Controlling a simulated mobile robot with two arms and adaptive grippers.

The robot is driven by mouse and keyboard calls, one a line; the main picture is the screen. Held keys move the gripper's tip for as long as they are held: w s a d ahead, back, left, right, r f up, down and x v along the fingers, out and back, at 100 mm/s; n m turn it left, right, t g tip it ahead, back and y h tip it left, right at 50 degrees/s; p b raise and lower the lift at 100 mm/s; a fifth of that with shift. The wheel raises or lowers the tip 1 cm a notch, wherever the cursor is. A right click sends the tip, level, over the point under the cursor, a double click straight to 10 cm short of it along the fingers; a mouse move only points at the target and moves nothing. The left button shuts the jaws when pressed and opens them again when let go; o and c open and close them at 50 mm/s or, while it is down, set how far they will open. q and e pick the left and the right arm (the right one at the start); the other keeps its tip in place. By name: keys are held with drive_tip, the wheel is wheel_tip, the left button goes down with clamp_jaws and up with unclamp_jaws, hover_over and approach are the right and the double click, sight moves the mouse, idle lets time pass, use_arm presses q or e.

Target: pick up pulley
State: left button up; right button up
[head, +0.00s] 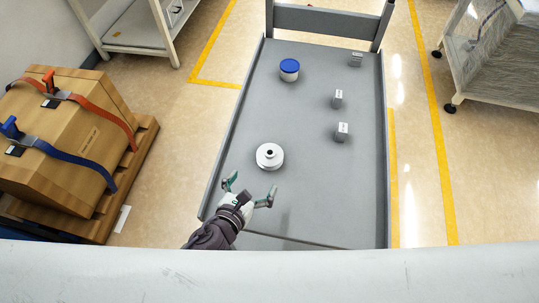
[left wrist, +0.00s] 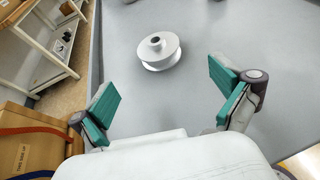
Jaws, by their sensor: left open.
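The pulley (head: 269,157) is a white-grey round spool with a dark centre hole. It lies flat on the grey cart top near its left front part. It also shows in the left wrist view (left wrist: 159,52), ahead of the fingers and apart from them. My left gripper (head: 250,189) is open and empty, a little in front of the pulley. Its green finger pads show wide apart in the left wrist view (left wrist: 165,95). My right gripper is not in view.
Strapped cardboard boxes (head: 70,140) stand on a pallet at the left. The cart top around the pulley is clear.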

sight(268, 158)
use_arm(q)
drive_tip(key=x, duration=0.8)
drive_tip(key=shift+a+f+b+x, duration=0.1)
drive_tip(key=shift+a+b+x, duration=0.05)
drive_tip(key=shift+x, duration=1.2)
drive_tip(key=shift+a+f+b+x, duration=0.1)
drive_tip(key=shift+a+b+x, duration=0.05)
drive_tip(key=shift+x, duration=1.2)
drive_tip(key=c, duration=1.2)
